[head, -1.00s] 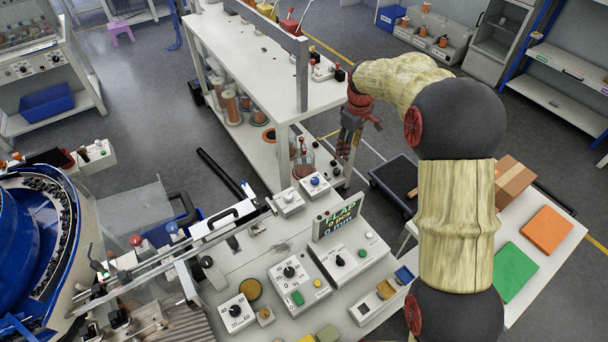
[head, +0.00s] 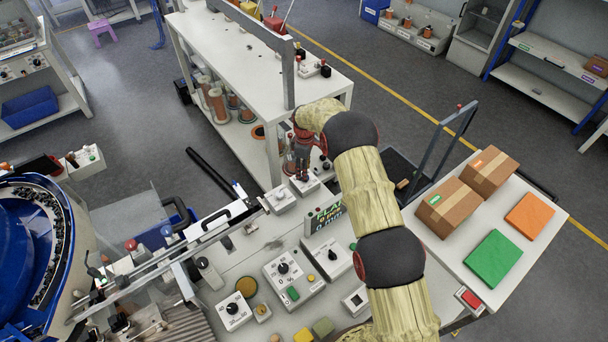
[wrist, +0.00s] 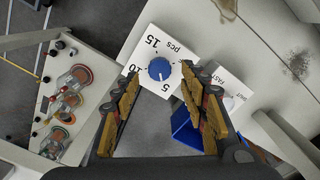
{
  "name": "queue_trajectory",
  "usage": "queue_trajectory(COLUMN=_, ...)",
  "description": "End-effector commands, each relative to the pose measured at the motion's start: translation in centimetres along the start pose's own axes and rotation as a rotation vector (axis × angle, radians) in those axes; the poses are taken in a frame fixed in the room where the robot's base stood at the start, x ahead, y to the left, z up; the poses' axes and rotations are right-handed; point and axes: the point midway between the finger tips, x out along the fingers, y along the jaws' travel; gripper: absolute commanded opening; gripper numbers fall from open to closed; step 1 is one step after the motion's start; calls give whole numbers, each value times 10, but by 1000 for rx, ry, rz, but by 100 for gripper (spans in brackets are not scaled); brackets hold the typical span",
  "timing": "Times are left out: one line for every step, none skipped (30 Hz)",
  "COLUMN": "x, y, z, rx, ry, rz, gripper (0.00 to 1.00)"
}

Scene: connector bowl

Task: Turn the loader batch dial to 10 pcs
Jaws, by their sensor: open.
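The batch dial is a blue knob (wrist: 159,69) on a white box (wrist: 141,51) marked 5, 10, 15 and pcs in the wrist view. A small pale mark on the knob seems to point toward the 5. My gripper (wrist: 160,100) is open and empty, its fingers on either side of the lower part of the dial box in the picture. I cannot tell the remaining gap to the knob. In the head view my gripper (head: 301,168) is above the dial box (head: 308,186) and hides its knob.
A white box marked FAST (wrist: 230,88) stands beside the dial box, with a blue bin (wrist: 190,130) near it. In the head view, a lit display (head: 326,216) and a panel with a black dial (head: 283,268) stand nearer. A shelved bench (head: 250,70) is behind.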

Motion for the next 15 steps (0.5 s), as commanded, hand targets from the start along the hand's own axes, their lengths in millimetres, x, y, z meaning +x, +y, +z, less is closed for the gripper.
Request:
queue_trajectory(x=8, y=0, z=0, rx=0, ry=0, rz=0, gripper=44)
queue_trajectory(x=12, y=0, z=0, rx=0, ry=0, rz=0, gripper=44)
queue_trajectory(x=17, y=0, z=0, rx=0, ry=1, rz=1, gripper=44)
queue_trajectory(x=20, y=0, z=0, rx=0, ry=1, rz=1, gripper=44)
queue_trajectory(x=23, y=0, z=0, rx=1, ry=1, rz=1, gripper=44)
queue_trajectory(x=26, y=0, z=0, rx=1, ry=1, rz=1, gripper=44)
queue_trajectory(x=28, y=1, z=0, rx=1, ry=1, rz=1, gripper=44)
queue_trajectory(x=30, y=1, z=0, rx=1, ry=1, rz=2, gripper=44)
queue_trajectory(x=31, y=1, z=0, rx=1, ry=2, rz=2, gripper=44)
queue_trajectory(x=32, y=1, z=0, rx=1, ry=2, rz=3, gripper=44)
queue_trajectory(x=32, y=1, z=-1, rx=1, ry=2, rz=3, gripper=44)
queue_trajectory(x=33, y=1, z=-1, rx=1, ry=2, rz=3, gripper=44)
queue_trajectory(x=33, y=1, z=-1, rx=1, ry=2, rz=3, gripper=44)
queue_trajectory(x=33, y=1, z=0, rx=1, ry=2, rz=3, gripper=44)
queue_trajectory(x=33, y=1, z=0, rx=1, ry=2, rz=3, gripper=44)
